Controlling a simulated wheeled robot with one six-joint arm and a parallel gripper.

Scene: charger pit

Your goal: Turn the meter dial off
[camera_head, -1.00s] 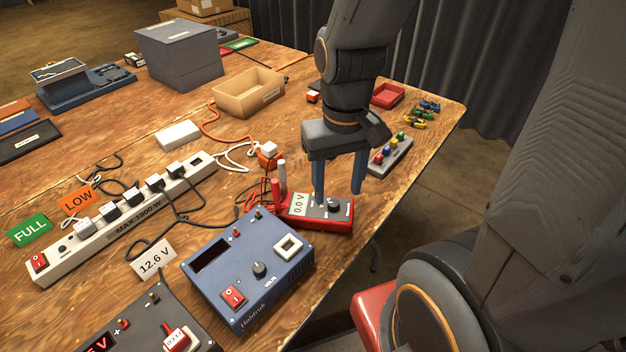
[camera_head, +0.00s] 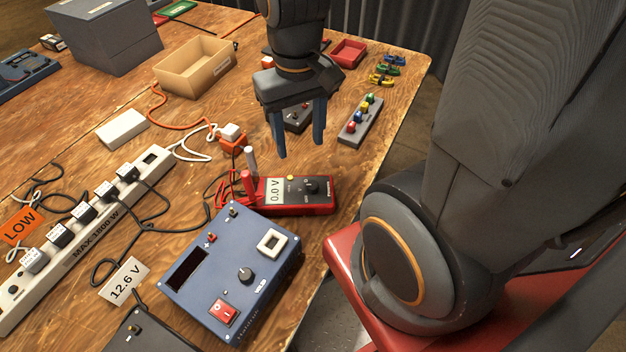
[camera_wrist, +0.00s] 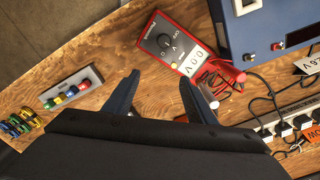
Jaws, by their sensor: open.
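The red multimeter (camera_head: 298,206) lies flat on the bench, its display reading 0.0 V. Its round black dial (camera_head: 312,187) is on the right part of its face. In the wrist view the meter (camera_wrist: 160,33) is upper centre, with its dial (camera_wrist: 164,41) beyond the fingertips and markings such as OFF beside it. The dial's exact setting is too small to tell. My gripper (camera_head: 299,150) is open and empty, fingers pointing down, above and behind the meter and apart from it. It also shows in the wrist view (camera_wrist: 158,80).
A blue power supply (camera_head: 232,270) stands in front of the meter. Red and white probes (camera_head: 249,172) stand at the meter's left end. A strip with coloured knobs (camera_head: 361,121) and a dark box (camera_head: 297,118) lie behind. The bench edge is close on the right.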

